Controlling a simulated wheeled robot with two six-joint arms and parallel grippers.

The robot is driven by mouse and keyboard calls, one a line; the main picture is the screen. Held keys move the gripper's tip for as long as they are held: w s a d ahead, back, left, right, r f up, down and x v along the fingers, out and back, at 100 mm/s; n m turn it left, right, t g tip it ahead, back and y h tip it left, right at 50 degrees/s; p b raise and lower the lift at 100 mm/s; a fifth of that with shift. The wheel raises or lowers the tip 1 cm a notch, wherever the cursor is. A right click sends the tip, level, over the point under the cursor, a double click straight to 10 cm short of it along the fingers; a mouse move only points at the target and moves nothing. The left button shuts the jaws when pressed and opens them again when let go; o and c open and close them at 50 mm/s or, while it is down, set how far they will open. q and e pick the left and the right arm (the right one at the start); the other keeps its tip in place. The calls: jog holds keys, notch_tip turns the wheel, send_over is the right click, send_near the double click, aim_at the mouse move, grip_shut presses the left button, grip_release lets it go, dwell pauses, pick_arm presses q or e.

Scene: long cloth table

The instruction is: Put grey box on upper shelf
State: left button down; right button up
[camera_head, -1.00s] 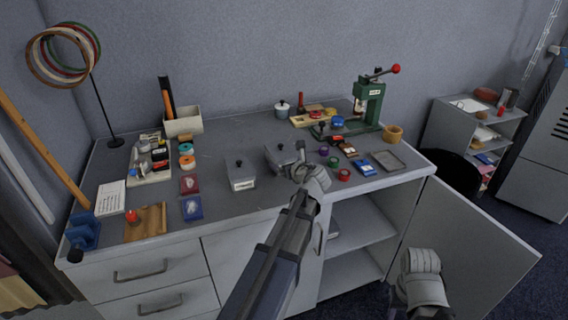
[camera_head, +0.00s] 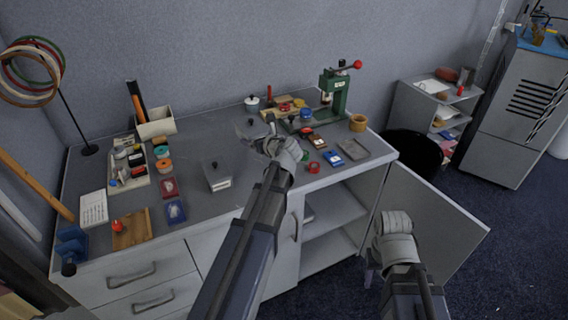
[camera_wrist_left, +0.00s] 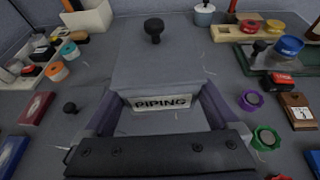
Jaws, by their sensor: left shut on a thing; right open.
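A grey box with a black knob and a "PIPING" label (camera_wrist_left: 155,70) is between the fingers of my left gripper (camera_wrist_left: 160,115) in the left wrist view. In the head view my left gripper (camera_head: 272,135) is shut on this box (camera_head: 250,128), which seems raised above the tabletop and is partly hidden by the hand. A second grey box with a knob (camera_head: 217,178) stands on the table to its left. My right gripper (camera_head: 371,272) is open and empty, low in front of the open cabinet.
The open cabinet door (camera_head: 435,225) juts out at right. A small shelf unit (camera_head: 410,115) holds several things at the back right, beside a dark chair (camera_head: 412,145). A green press (camera_head: 334,95), tapes and small cases crowd the table's right part.

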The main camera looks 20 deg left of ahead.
notch_tip(320, 180, up, 26)
jog(key=p, duration=2.5)
jog(key=shift+f, duration=0.15)
jog(key=shift+w, duration=0.15)
